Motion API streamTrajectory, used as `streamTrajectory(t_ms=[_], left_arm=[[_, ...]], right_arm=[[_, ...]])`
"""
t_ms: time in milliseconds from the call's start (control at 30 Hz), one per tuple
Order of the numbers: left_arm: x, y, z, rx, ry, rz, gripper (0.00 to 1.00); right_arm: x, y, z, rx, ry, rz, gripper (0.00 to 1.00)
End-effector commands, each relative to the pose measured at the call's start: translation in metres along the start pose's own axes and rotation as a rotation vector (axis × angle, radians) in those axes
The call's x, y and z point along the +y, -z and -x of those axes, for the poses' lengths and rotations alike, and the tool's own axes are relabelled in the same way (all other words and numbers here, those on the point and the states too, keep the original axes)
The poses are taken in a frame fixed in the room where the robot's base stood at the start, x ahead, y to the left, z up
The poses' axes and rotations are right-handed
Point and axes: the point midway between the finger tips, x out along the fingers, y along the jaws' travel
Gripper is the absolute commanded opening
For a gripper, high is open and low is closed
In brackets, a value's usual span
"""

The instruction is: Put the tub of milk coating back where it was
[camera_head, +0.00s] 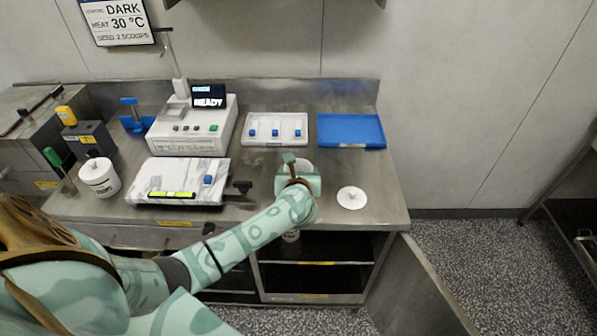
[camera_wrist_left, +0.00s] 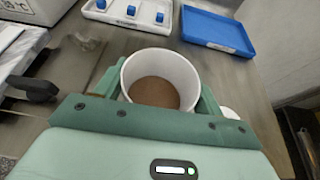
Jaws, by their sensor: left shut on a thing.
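My left gripper (camera_head: 300,174) is shut on a white open tub (camera_wrist_left: 158,62) with brown coating inside. The tub (camera_head: 305,165) is over the middle right of the steel counter, mostly hidden by the gripper in the head view. It looks upright; I cannot tell whether it touches the counter. A white lid with a small knob (camera_head: 351,198) lies on the counter to the right of the gripper, and its edge shows in the left wrist view (camera_wrist_left: 229,113). Another white tub, with its lid on (camera_head: 99,178), stands at the counter's left. My right gripper is not in view.
A white tray with blue-topped pieces (camera_head: 275,142) and a blue tray (camera_head: 351,145) lie behind the tub. A white machine reading READY (camera_head: 215,135) and a marble slab (camera_head: 150,180) stand left. An open cabinet (camera_head: 325,285) below has its door (camera_head: 425,290) swung out right.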

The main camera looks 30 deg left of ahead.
Motion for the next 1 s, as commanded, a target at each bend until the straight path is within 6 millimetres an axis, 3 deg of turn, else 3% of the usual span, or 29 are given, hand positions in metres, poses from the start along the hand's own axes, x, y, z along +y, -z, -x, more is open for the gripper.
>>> streamTrajectory(t_ms=[33, 100, 467, 800, 1000], left_arm=[[0.0, 0.001, 0.0, 0.001, 0.0, 0.0, 0.77], [0.0, 0.001, 0.0, 0.001, 0.0, 0.0, 0.9], [-0.001, -0.003, 0.006, 0.001, 0.002, 0.0, 0.9], [-0.001, -0.003, 0.08, 0.001, 0.003, 0.001, 0.9], [0.0, -0.002, 0.113, 0.001, 0.0, 0.0, 0.9]], right_arm=[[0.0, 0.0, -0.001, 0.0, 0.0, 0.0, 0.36], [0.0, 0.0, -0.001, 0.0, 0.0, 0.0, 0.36], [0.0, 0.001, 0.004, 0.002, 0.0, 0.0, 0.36], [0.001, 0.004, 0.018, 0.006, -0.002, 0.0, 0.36], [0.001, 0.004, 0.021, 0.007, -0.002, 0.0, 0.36]])
